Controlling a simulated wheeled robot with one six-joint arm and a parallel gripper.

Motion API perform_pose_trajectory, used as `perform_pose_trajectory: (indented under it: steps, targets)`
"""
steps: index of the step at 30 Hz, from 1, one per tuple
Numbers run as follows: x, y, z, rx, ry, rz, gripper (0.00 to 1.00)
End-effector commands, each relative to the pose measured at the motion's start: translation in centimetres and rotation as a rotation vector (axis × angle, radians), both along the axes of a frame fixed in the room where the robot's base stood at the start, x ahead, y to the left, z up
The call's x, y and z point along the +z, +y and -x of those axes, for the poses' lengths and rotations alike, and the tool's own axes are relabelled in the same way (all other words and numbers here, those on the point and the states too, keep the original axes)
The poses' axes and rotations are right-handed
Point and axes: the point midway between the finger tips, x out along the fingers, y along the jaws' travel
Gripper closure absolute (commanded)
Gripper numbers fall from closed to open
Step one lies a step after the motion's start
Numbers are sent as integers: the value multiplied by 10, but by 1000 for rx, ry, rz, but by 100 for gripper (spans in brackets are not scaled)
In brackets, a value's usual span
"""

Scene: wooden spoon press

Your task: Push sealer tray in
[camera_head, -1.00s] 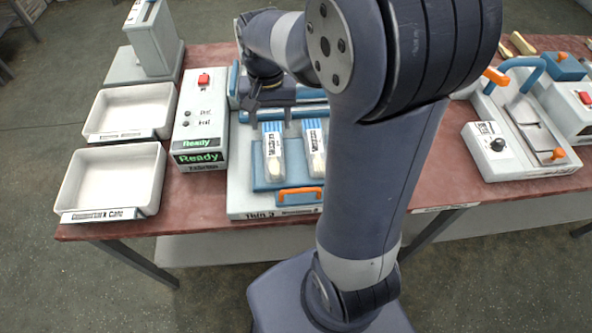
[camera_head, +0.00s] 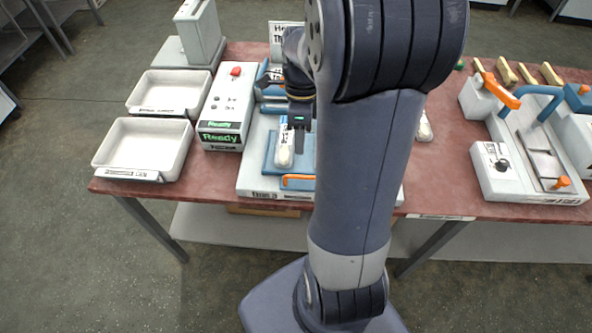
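The sealer tray is a blue plate (camera_head: 270,163) with an orange handle (camera_head: 298,182) at its front edge, on the light grey sealer base (camera_head: 258,188). A clear packet with a blue and white top and a pale item inside (camera_head: 284,152) lies on the left part of the tray. My gripper (camera_head: 300,150) points down over the tray, just right of this packet and behind the handle. Its finger gap is too small to make out, and I cannot tell whether it touches anything. My arm hides the right part of the tray and sealer.
A control box with a red button and green "Ready" displays (camera_head: 221,128) stands left of the sealer. Two white bins (camera_head: 124,172) are further left. Another pale packet end (camera_head: 425,130) shows right of my arm. A machine with an orange-gripped lever (camera_head: 500,90) stands at right.

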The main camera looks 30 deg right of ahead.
Motion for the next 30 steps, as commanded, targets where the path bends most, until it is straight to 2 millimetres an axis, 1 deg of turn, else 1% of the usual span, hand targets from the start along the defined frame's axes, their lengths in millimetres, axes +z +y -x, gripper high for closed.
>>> perform_pose_trajectory:
  steps: [5, 9, 15, 18, 21, 29, 30]
  targets:
    - [-28, 4, 6, 2, 6, -2, 67]
    - [-56, 7, 10, 4, 6, -3, 67]
    - [-86, 10, 14, 6, 4, -2, 67]
    - [-95, 11, 16, 6, 2, -1, 67]
    - [-99, 12, 17, 6, 1, -1, 67]
    - [-100, 12, 16, 6, 0, 0, 67]
    - [-100, 12, 16, 6, 0, 0, 70]
